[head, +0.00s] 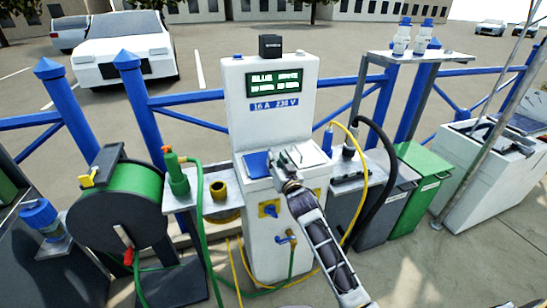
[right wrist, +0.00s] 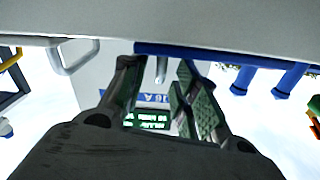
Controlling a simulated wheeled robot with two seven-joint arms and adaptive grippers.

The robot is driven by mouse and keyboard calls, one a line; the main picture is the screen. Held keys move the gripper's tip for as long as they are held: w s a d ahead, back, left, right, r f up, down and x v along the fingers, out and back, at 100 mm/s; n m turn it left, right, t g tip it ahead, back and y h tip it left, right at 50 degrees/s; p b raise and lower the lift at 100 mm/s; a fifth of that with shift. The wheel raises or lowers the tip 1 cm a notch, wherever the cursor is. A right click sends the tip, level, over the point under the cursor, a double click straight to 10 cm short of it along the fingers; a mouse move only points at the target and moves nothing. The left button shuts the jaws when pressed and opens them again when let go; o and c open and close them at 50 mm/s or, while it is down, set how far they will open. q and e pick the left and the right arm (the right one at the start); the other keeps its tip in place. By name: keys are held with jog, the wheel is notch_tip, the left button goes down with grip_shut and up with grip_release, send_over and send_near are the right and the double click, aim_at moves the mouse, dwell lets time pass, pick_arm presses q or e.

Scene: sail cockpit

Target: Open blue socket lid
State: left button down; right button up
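The blue socket lid (head: 257,165) lies flat and closed on the sloped shelf of the white power pedestal (head: 270,110), left of a pale grey lid (head: 310,154). My right gripper (head: 284,158) is at the shelf between the two lids, beside the blue lid's right edge. In the right wrist view its fingers (right wrist: 158,95) are apart, with a blue edge (right wrist: 230,53), seemingly the blue lid's, just beyond the tips. A small grey piece (right wrist: 161,69) shows between the fingers; I cannot tell whether they touch anything. My left gripper is not in view.
A green hose reel (head: 130,195) and a green hose fitting (head: 176,175) stand left of the pedestal. Yellow and black cables (head: 364,190) and a green bin (head: 418,180) are on the right. Blue railings run behind. A grey loop handle (right wrist: 76,56) shows in the wrist view.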

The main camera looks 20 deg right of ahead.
aim_at(262, 159)
jog(key=shift+w, duration=1.8)
grip_shut()
